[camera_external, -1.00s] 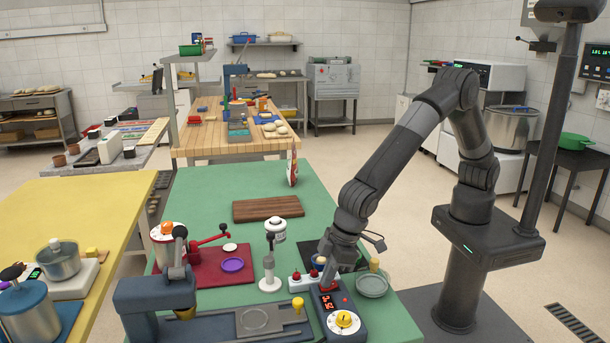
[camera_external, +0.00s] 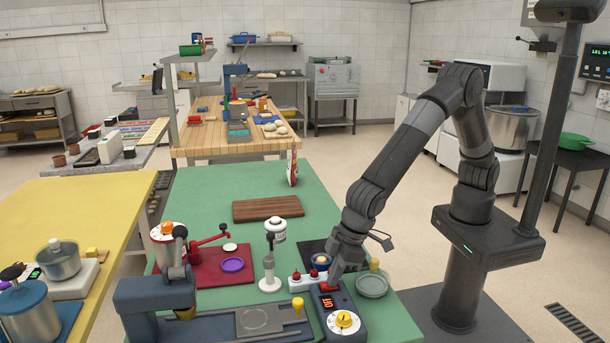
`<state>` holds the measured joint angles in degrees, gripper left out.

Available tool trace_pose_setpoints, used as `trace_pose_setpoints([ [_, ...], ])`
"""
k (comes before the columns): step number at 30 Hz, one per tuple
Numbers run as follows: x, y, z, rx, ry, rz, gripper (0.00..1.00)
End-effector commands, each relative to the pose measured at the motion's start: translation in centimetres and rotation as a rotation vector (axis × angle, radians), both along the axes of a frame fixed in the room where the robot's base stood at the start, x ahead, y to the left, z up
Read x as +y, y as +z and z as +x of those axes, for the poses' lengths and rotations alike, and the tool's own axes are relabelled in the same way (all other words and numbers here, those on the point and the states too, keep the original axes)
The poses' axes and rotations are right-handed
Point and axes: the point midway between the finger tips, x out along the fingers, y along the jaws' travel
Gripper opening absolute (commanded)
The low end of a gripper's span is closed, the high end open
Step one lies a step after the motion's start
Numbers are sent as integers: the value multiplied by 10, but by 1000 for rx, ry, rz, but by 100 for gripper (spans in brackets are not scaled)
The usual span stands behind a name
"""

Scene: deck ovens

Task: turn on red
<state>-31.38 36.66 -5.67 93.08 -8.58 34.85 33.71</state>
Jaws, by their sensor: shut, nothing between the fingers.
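A dark blue control box (camera_external: 348,328) stands at the front right of the green table, with a yellow-and-white knob (camera_external: 344,319) and a small lit red display (camera_external: 327,301). A small white box (camera_external: 299,286) beside it carries two red knobs or buttons (camera_external: 296,274). My gripper (camera_external: 333,279) is shut and empty, pointing down just behind the control box's display end and right of the white box. Whether its tips touch anything is too small to tell. The arm comes down from the right.
A white-topped stand (camera_external: 269,260) is left of the white box. A grey-green round dish (camera_external: 372,285) lies to the right and a small blue bowl (camera_external: 320,262) behind.

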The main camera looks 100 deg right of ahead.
Motion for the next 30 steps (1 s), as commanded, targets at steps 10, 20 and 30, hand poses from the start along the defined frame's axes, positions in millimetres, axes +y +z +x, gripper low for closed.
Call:
trace_pose_setpoints([
  [10, 0, 49, -19, -2, 1, 2, 0],
  [20, 0, 112, -44, -3, 1, 2, 0],
  [30, 0, 130, -52, -1, 0, 0, 0],
])
